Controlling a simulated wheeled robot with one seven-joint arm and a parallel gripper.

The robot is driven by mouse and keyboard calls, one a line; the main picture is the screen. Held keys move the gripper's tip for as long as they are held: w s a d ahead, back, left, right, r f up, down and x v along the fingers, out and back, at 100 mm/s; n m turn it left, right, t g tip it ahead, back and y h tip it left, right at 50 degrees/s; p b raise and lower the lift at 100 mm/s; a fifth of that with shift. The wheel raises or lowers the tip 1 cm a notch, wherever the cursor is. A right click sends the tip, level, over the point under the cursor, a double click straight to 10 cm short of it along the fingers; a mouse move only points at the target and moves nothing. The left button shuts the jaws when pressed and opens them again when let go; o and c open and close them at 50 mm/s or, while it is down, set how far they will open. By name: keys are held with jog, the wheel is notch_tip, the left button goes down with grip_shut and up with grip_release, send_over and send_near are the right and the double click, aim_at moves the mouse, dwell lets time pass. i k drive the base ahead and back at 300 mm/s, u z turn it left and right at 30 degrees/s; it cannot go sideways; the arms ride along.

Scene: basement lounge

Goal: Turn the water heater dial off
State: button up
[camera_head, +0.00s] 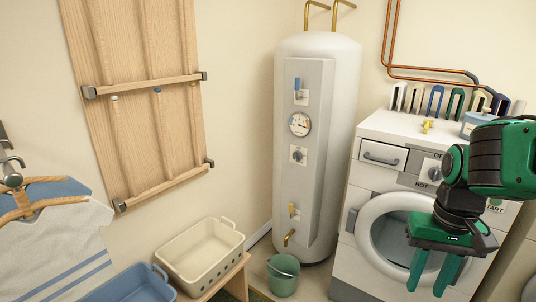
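The white cylindrical water heater (341,150) stands in the corner, with a grey panel (314,185) on its front. A small dark dial (298,155) sits on a pale plate mid-panel; its setting is too small to read. Above it are a round gauge (299,124) and a blue-handled lever (297,85). Below are a yellow-handled valve (293,209) and a brass spout (288,237). My green gripper (430,284) hangs in front of the washing machine, right of the heater and apart from the dial. Its fingers point down, spread and empty.
The white washing machine (372,192) stands right of the heater, its round door (368,246) partly behind my gripper. A green bucket (283,284) sits below the spout. A cream basket (201,256) and blue basket (135,287) are at the lower left. Copper pipes (391,40) run along the wall.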

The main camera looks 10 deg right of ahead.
aim_at(296, 155)
jog(key=u, duration=0.3)
jog(key=i, duration=1.15)
jog(key=u, duration=0.3)
